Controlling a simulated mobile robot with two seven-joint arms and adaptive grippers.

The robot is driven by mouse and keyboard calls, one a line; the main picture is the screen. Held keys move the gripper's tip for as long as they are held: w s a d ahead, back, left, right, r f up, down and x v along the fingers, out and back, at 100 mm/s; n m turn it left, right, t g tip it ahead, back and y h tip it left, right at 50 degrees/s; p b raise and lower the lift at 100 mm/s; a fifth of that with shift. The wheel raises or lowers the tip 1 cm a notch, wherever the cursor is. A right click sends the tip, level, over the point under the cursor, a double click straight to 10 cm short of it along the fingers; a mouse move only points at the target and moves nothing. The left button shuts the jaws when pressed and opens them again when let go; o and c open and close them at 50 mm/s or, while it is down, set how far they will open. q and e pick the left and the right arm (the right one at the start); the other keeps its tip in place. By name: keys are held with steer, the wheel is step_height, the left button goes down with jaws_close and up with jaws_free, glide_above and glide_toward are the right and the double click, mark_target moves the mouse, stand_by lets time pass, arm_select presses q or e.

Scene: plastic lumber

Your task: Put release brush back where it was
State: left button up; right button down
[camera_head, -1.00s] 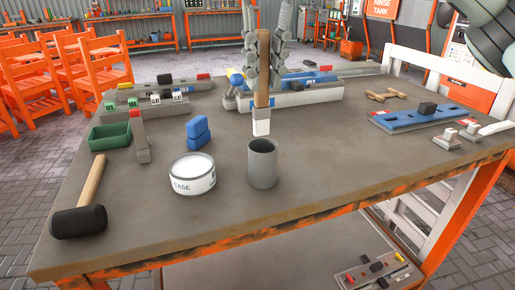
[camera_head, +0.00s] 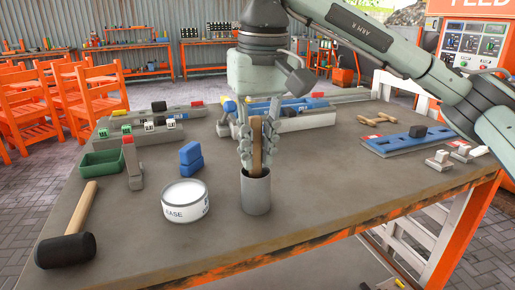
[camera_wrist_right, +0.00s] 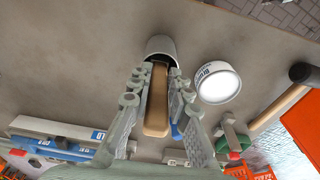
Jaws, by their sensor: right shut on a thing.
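The release brush (camera_head: 257,135) has a long wooden handle and stands upright with its lower end inside the grey cylindrical cup (camera_head: 256,196). My right gripper (camera_head: 257,160) is shut on the handle just above the cup's rim, with its fingers pointing down. The right wrist view shows the handle (camera_wrist_right: 157,110) between the two fingers and the cup's dark opening (camera_wrist_right: 161,58) beyond. The bristles are hidden inside the cup. I cannot tell if the brush touches the bottom. My left gripper is not in view.
A white round tin (camera_head: 186,201) stands close left of the cup. A mallet (camera_head: 70,235), green tray (camera_head: 103,163) and blue block (camera_head: 191,160) lie further left. Grey and blue fixtures (camera_head: 300,122) stand behind.

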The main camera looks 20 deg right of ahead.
steer(key=c, duration=1.4)
jaws_free()
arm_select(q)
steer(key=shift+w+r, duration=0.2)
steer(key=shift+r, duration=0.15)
arm_select(e)
steer(key=shift+r, duration=0.15)
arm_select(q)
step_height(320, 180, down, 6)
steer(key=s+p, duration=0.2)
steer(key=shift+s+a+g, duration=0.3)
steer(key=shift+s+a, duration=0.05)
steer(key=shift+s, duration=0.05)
arm_select(e)
steer(key=r, duration=0.4)
steer(key=s+r, duration=0.1)
steer(key=r, duration=0.6)
steer(key=shift+s+r, duration=0.15)
steer(key=shift+r, duration=0.25)
